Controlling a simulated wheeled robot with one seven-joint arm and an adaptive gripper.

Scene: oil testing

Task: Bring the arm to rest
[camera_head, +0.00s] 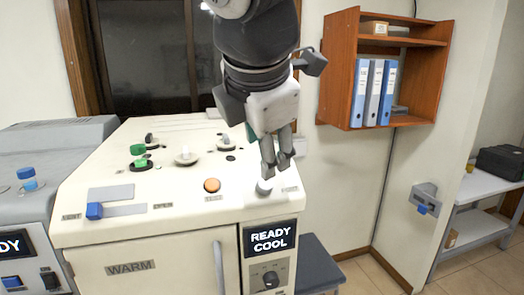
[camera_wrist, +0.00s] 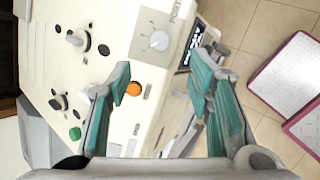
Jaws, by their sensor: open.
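My gripper (camera_head: 277,170) hangs from my arm above the front right corner of the cream test machine (camera_head: 130,232), fingers pointing down. It is near a pale round knob (camera_head: 265,187) on the machine's top; I cannot tell whether it touches it. In the wrist view my gripper (camera_wrist: 165,85) shows its two teal-padded fingers apart with nothing held between them. An orange button (camera_head: 212,185) lies left of the gripper; it also shows in the wrist view (camera_wrist: 134,89), close to one finger.
A green-capped item (camera_head: 138,150) and several knobs stand on the machine's top. A blue slider handle (camera_head: 94,210) is at its front left. The display (camera_head: 269,237) reads READY COOL. An orange-brown wall shelf (camera_head: 343,65) with binders hangs at right.

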